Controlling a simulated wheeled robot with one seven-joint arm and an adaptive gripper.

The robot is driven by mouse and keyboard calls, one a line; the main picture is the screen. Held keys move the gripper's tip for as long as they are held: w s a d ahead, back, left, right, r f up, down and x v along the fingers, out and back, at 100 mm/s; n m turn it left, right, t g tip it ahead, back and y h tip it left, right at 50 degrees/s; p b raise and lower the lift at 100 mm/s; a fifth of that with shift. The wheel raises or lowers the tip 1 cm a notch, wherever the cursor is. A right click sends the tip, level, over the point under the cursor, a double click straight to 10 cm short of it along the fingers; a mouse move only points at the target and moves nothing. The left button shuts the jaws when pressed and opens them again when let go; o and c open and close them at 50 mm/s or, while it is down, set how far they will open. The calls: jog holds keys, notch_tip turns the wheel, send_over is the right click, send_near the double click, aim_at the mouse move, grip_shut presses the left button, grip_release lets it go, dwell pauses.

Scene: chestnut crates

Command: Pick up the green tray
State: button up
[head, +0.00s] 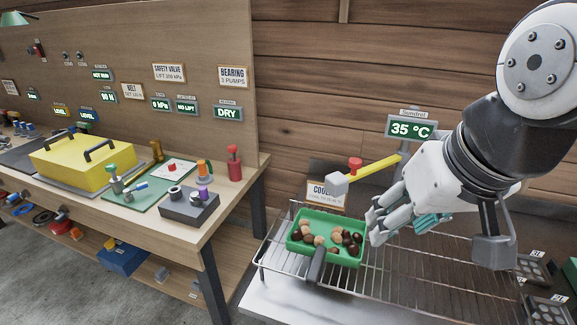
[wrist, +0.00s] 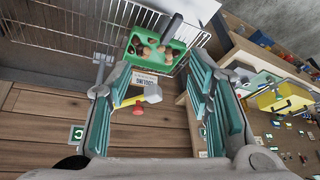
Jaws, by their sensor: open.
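The green tray (head: 303,247) sits on the wire cooling rack, with several brown and tan chestnuts in it. A dark grey handle (head: 317,266) sticks out from its front side. In the wrist view the tray (wrist: 181,68) shows beyond and between the fingers, with its handle at the top. My gripper (head: 380,223) is just right of the tray in the head view, fingers pointing left. It is open and empty in the wrist view (wrist: 165,85), with teal pads on both fingers. I cannot tell the exact gap between the fingers and the tray.
The wire rack (head: 415,272) extends right of the tray, mostly bare. A yellow lever with a grey block (head: 337,184) and a 35 °C display (head: 411,129) stand behind it. A wooden workbench (head: 222,207) with a yellow box (head: 82,158) is at left.

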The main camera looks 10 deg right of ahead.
jog(key=w+a+f+m+g+y, duration=0.1)
jog(key=w+a+f+g, duration=0.1)
jog(key=w, duration=0.4)
jog(key=m+g+h+p, duration=0.2)
jog(key=m+g, duration=0.1)
jog(key=m, duration=0.1)
send_over(318, 258)
notch_tip(318, 258, down, 17)
jog(key=f, duration=0.9)
jog(key=shift+s+a, duration=0.1)
jog(key=shift+s, duration=0.15)
jog(key=shift+w+f+p, duration=0.2)
jog(key=shift+f+p, duration=0.3)
jog(key=shift+f, duration=1.8)
jog(key=shift+c, duration=0.6)
grip_shut()
